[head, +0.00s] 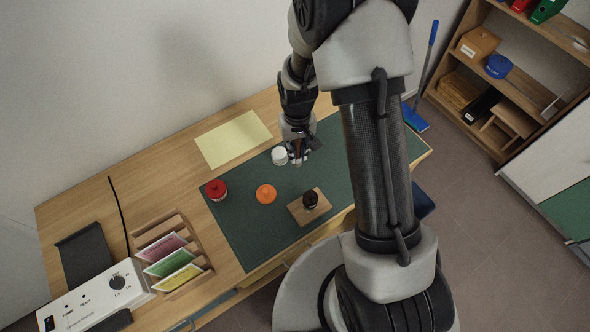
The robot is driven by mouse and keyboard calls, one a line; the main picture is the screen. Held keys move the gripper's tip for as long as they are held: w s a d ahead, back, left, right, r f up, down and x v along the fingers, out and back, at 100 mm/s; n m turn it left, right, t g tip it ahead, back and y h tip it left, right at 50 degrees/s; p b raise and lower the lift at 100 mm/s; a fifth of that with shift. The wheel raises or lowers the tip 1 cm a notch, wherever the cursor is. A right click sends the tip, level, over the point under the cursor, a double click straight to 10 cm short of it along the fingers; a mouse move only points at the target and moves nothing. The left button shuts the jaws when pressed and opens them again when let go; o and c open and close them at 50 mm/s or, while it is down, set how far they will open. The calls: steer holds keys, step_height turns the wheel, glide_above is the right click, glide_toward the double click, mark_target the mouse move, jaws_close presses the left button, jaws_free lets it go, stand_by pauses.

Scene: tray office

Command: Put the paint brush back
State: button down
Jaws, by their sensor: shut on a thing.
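My gripper (299,157) is low over the far part of the green mat (244,240), just right of a small white pot (280,155). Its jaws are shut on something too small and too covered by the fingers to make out. No paint brush can be told apart clearly in this view. Whether the gripper touches the white pot cannot be told.
A red pot (216,190), an orange round object (266,195) and a dark pot (310,199) on a wooden block (297,211) stand on the mat. A yellow sheet (233,139), a card rack (199,263) and a white control box (90,301) occupy the wooden desk (85,207).

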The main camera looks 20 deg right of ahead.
step_height(320, 180, down, 10)
steer(key=shift+r+b, duration=0.2)
steer(key=shift+b, duration=0.8)
steer(key=shift+f, duration=0.1)
steer(key=shift+f, duration=0.15)
steer(key=c, duration=1.5)
jaws_free()
